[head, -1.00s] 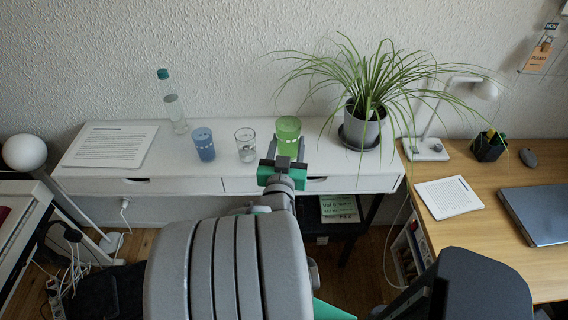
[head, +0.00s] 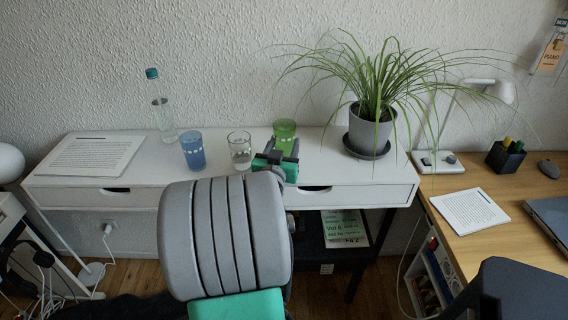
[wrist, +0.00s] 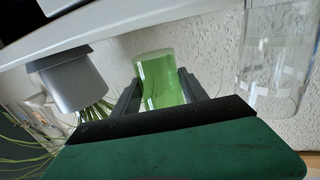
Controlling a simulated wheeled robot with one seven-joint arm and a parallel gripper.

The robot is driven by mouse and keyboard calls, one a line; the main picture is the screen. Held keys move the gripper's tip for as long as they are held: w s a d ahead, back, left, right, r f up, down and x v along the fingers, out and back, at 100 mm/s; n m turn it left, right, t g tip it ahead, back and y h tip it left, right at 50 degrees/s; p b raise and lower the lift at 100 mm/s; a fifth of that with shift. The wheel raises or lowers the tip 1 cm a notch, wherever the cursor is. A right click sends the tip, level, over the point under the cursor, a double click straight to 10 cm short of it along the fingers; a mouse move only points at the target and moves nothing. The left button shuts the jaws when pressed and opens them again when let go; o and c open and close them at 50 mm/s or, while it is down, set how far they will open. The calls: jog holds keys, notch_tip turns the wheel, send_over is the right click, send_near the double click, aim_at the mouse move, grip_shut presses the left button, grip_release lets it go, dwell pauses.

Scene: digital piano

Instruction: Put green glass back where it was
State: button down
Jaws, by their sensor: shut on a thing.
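The green glass (head: 284,134) is upright at the white shelf, to the right of the clear glass (head: 239,151). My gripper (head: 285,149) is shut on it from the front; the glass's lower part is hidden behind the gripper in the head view. In the wrist view the green glass (wrist: 160,80) sits between the two dark fingers (wrist: 160,92). The blue glass (head: 192,150) stands left of the clear glass. I cannot tell whether the green glass touches the shelf.
The white shelf (head: 90,184) also bears a bottle (head: 163,112) and papers (head: 90,155) at left, and a potted plant (head: 371,130) at right. The clear glass (wrist: 275,60) is close to my gripper. A wooden desk (head: 490,235) stands at right.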

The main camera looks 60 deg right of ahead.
jog(key=shift+f+b, duration=0.85)
jog(key=shift+f, duration=0.85)
jog(key=c, duration=0.6)
grip_release()
jog(key=shift+r, duration=0.1)
jog(key=shift+r+p, duration=0.2)
jog(key=shift+p, duration=0.15)
jog(key=shift+a+f, duration=0.15)
jog(key=shift+a, duration=0.25)
jog(key=b+v, duration=0.2)
jog(key=v, duration=0.9)
jog(key=shift+s, duration=0.15)
